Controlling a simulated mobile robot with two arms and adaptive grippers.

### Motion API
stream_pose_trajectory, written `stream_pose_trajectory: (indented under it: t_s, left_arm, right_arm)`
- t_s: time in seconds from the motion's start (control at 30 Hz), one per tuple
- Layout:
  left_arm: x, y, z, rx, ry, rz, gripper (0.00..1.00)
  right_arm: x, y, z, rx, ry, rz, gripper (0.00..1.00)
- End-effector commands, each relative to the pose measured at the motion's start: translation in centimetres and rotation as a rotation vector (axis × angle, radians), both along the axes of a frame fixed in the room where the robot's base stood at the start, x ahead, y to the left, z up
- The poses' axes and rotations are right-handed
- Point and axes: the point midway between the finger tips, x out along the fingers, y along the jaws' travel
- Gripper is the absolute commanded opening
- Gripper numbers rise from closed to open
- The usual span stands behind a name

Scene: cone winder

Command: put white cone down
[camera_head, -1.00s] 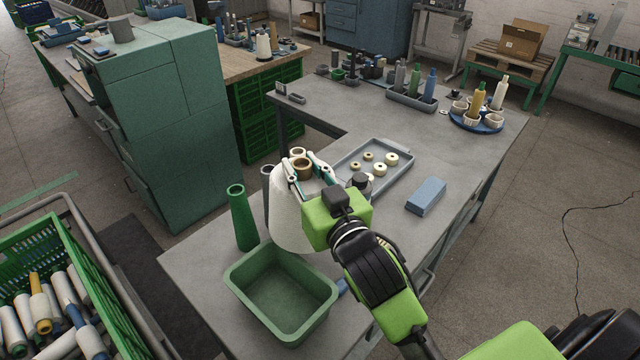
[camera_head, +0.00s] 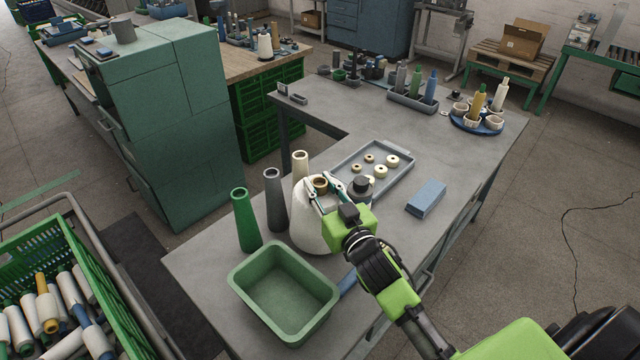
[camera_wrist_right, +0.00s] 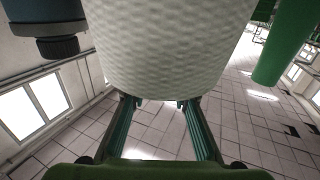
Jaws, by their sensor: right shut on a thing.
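The white cone (camera_head: 308,232) is a wide wound package with a brown tube top (camera_head: 320,184). It stands upright at the grey table (camera_head: 215,285), behind the green bin. My right gripper (camera_head: 324,190) is shut on it near its top. In the right wrist view the white cone (camera_wrist_right: 170,45) fills the upper middle, between the fingers of my right gripper (camera_wrist_right: 158,101). Its base is partly hidden by the bin, and I cannot tell whether it touches the table. My left gripper is not in view.
A green cone (camera_head: 245,222), a grey cone (camera_head: 275,200) and a cream cone (camera_head: 300,168) stand in a row to the left and behind. The green bin (camera_head: 262,335) is in front. A grey tray (camera_head: 345,163) with rings and a blue block (camera_head: 427,197) lie to the right.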

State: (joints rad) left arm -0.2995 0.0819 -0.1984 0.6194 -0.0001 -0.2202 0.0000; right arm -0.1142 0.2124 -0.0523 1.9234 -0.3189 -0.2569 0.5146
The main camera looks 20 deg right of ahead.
Motion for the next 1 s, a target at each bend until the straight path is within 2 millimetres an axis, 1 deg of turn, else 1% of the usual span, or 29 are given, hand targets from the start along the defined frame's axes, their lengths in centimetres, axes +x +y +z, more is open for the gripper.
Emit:
stream_pose_trajectory:
  t_s: [0.03, 0.37, 0.4, 0.43, 0.47, 0.73, 0.83, 0.93, 1.0]
  left_arm:
    - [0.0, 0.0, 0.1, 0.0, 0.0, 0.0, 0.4]
    - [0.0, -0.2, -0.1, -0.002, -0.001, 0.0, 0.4]
    - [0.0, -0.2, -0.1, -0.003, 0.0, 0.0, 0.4]
    - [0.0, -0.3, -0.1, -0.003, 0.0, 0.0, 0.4]
    - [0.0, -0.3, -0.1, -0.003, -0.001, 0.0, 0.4]
    - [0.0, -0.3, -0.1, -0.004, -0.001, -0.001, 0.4]
    - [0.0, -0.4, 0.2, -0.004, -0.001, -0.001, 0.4]
    - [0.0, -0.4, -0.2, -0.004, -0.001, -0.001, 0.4]
    - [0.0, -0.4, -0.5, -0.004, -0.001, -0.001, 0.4]
  right_arm:
    - [0.1, 0.1, 0.4, 0.001, -0.011, 0.002, 0.0]
    - [0.1, 0.1, 0.1, 0.0, -0.012, 0.002, 0.0]
    - [0.0, 0.0, -0.4, 0.001, -0.002, 0.001, 0.3]
    - [0.0, 0.0, -0.3, 0.001, -0.002, 0.001, 0.38]
    - [0.0, 0.0, -0.3, 0.001, -0.002, 0.001, 0.42]
    - [0.0, 0.0, -0.3, 0.0, -0.001, 0.0, 0.42]
    - [0.0, 0.0, 0.0, 0.0, -0.002, 0.001, 0.42]
    - [-0.9, 0.0, -0.4, 0.001, 0.0, 0.0, 0.42]
    - [-1.9, 0.0, -0.5, 0.001, 0.001, 0.0, 0.42]
